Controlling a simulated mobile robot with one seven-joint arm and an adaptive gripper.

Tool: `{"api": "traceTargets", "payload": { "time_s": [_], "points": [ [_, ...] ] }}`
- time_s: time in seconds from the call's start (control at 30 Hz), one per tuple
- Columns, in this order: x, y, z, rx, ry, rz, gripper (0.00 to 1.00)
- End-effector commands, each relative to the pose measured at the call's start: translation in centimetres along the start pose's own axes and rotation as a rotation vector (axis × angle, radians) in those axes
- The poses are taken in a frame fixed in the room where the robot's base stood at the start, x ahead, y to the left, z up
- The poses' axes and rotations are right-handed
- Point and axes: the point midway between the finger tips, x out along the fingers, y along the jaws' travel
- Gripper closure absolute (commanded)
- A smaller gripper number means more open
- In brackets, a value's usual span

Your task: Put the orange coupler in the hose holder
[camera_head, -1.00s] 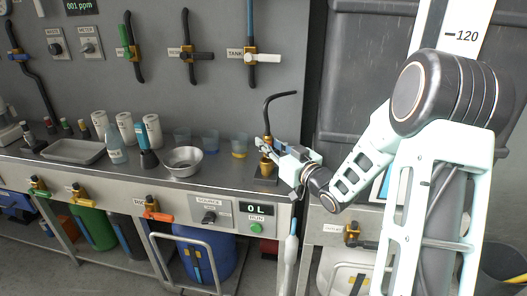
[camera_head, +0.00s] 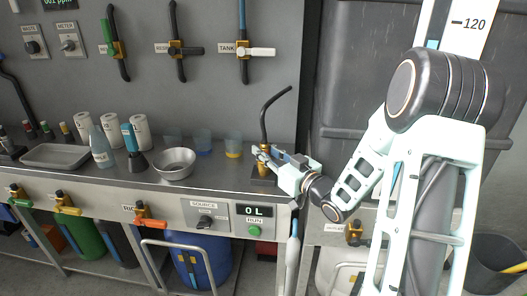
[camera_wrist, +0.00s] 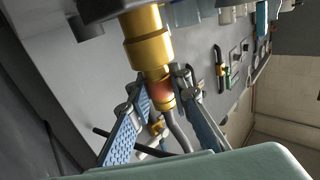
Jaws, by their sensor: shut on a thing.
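The orange coupler (camera_wrist: 160,91) shows in the wrist view as an orange-brown band at the end of a grey hose. My gripper (camera_wrist: 163,80) is shut on it, one finger on each side. A stepped brass fitting (camera_wrist: 147,40) lines up with the coupler and meets it; I cannot tell how far one sits inside the other. In the head view my gripper (camera_head: 262,153) is at a brass piece above a dark block (camera_head: 262,182) on the counter's right end, which looks like the hose holder. The black hose (camera_head: 267,115) rises from there and bends right. My fingers partly hide the joint.
A metal bowl (camera_head: 174,163), small cups, a bottle (camera_head: 101,149) and a grey tray (camera_head: 55,155) stand on the counter (camera_head: 215,178) to the left. Wall valves (camera_head: 243,50) hang above. The counter's right edge is close to my gripper.

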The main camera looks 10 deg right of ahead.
Motion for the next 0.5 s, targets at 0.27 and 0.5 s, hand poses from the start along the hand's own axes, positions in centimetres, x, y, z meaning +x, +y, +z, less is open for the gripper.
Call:
{"api": "traceTargets", "payload": {
  "time_s": [0.27, 0.5],
  "points": [
    [0.02, -0.01, 0.31, 0.000, 0.000, 0.000, 0.64],
    [0.02, -0.01, 0.28, 0.000, 0.000, 0.000, 0.64]
  ]
}}
